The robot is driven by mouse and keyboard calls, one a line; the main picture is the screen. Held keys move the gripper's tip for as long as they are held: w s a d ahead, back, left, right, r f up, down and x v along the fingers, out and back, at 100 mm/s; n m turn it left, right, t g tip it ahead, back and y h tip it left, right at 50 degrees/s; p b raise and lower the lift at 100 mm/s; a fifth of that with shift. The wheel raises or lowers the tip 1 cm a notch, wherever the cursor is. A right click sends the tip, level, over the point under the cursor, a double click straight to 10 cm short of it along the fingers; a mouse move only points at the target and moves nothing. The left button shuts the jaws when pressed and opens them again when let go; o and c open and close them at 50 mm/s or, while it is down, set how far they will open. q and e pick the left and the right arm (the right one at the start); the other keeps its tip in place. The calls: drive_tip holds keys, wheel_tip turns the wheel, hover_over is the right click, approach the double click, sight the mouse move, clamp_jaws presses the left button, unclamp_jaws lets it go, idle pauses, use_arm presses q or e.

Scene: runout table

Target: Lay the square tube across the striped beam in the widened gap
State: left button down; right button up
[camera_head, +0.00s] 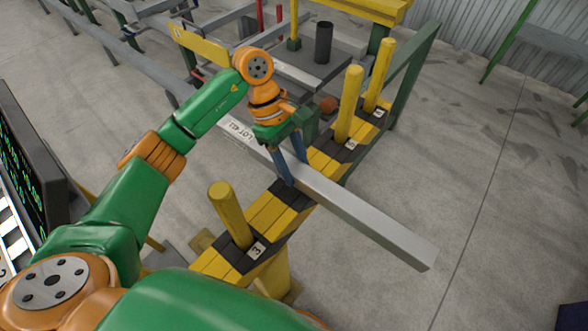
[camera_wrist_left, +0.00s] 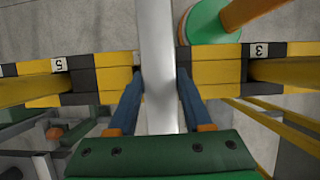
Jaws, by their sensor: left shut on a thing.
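The square tube (camera_head: 360,213) is a long grey bar with a white lot label near its far left end. It runs across the yellow-and-black striped beam (camera_head: 263,212), between the near post (camera_head: 229,212) by plate 3 and the middle post (camera_head: 348,105). My left gripper (camera_head: 290,172) is shut on the tube above the beam, one blue finger on each side. The left wrist view shows the tube (camera_wrist_left: 158,70) crossing the beam (camera_wrist_left: 220,75) between plates 5 and 3. I cannot tell whether it touches the beam. My right gripper is not in view.
A far yellow post (camera_head: 379,73) stands close behind the middle post. A dark cylinder (camera_head: 323,42) stands on a grey table behind. A dark screen (camera_head: 25,150) is at the left edge.

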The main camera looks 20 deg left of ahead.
use_arm(q)
wheel_tip(320, 180, down, 2)
drive_tip(key=shift+f+p, duration=0.15)
drive_tip(key=shift+p, duration=0.2)
drive_tip(key=shift+f, duration=0.2)
drive_tip(key=shift+c, duration=1.6)
unclamp_jaws()
drive_tip(key=shift+a+r, duration=0.1)
drive_tip(key=shift+w+a+r, duration=0.1)
drive_tip(key=shift+a+r, duration=0.05)
drive_tip(key=shift+r, duration=0.2)
drive_tip(key=b+v, duration=0.1)
drive_tip(key=v, duration=1)
drive_tip(key=shift+r, duration=0.1)
